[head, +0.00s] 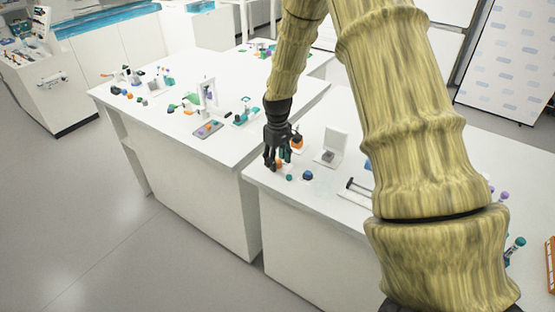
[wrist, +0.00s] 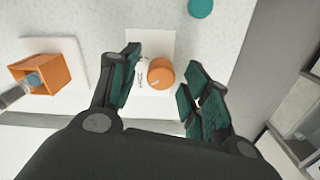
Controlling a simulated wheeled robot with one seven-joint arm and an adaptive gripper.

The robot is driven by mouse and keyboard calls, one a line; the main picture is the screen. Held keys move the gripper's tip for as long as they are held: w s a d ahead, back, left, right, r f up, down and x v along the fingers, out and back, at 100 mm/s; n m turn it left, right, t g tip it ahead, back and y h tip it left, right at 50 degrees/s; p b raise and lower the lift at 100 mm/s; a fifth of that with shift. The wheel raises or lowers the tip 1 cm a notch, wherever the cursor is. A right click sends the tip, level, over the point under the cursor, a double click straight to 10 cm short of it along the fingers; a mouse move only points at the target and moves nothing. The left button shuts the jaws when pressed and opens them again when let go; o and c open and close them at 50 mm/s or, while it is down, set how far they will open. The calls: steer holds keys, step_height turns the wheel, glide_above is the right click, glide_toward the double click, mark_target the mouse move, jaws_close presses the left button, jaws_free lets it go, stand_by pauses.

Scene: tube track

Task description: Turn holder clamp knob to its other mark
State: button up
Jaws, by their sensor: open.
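The orange clamp knob (wrist: 160,73) shows in the wrist view as a round orange disc with a small pale line near its lower edge. It sits beside a small white holder part (wrist: 142,72) with dark marks, on a white base plate (wrist: 150,40). My gripper (wrist: 161,80) is open, its teal-padded fingers on either side of the knob; the right pad stands clear of it, the left nearer the white part. In the head view my gripper (head: 271,165) is low over the front edge of the right bench, and its fingers partly hide the knob.
An orange open box (wrist: 45,75) on a white plate stands left in the wrist view, with a grey rod at it. A teal disc (wrist: 201,8) lies beyond the base plate. A dark blue object (head: 307,175) and a white upright panel (head: 336,143) stand right of my gripper.

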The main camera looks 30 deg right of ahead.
mark_target(278, 160)
step_height(278, 160, up, 12)
stand_by(0.5)
steer(key=shift+f, duration=0.15)
